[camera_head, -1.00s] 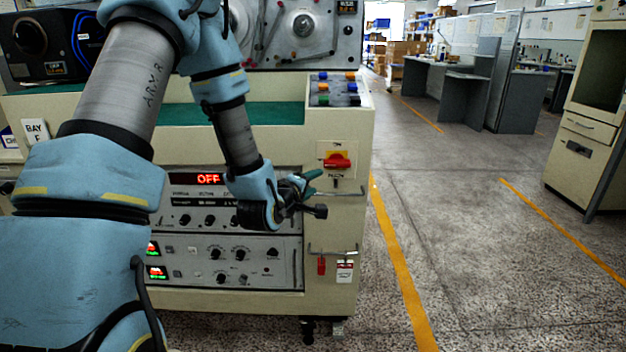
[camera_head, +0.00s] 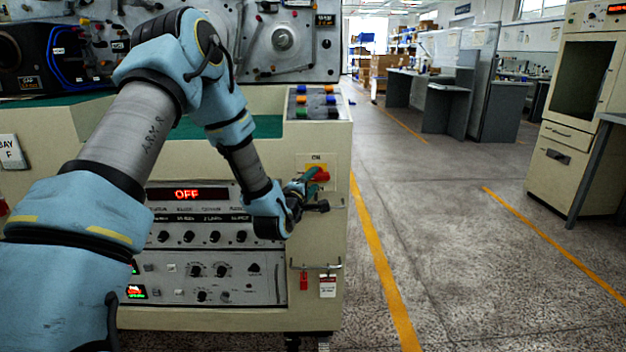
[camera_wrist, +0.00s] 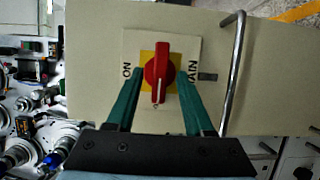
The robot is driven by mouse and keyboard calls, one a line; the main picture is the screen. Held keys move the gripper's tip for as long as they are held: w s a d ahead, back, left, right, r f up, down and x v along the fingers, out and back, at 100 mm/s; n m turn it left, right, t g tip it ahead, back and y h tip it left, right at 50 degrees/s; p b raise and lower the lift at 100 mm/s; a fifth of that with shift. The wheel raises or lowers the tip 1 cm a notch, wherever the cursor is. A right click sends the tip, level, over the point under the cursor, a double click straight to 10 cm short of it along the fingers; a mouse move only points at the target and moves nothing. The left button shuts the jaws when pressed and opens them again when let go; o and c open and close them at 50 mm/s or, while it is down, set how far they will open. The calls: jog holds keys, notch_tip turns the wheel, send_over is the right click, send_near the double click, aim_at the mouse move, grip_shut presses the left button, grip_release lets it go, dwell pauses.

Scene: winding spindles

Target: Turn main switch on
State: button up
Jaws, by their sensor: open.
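The main switch is a red rotary handle (camera_wrist: 158,74) on a yellow square and a white plate, marked ON and MAIN. In the wrist view its handle points down toward my gripper, in line with the mark near its lower end. In the head view the red handle (camera_head: 321,176) is partly covered by my gripper (camera_head: 314,186). My gripper is open, its two green fingers (camera_wrist: 160,92) on either side of the handle, with gaps visible at both sides. I cannot tell how deep the fingertips reach. The display (camera_head: 187,194) reads OFF in red.
A metal bar handle (camera_wrist: 234,72) stands out from the panel beside the right finger in the wrist view. A button panel (camera_head: 318,104) is on the console above the switch. The floor to the right is open.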

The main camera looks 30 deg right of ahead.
jog(key=shift+w+d, duration=0.2)
jog(key=shift+d, duration=0.05)
jog(key=shift+c, duration=0.4)
grip_shut()
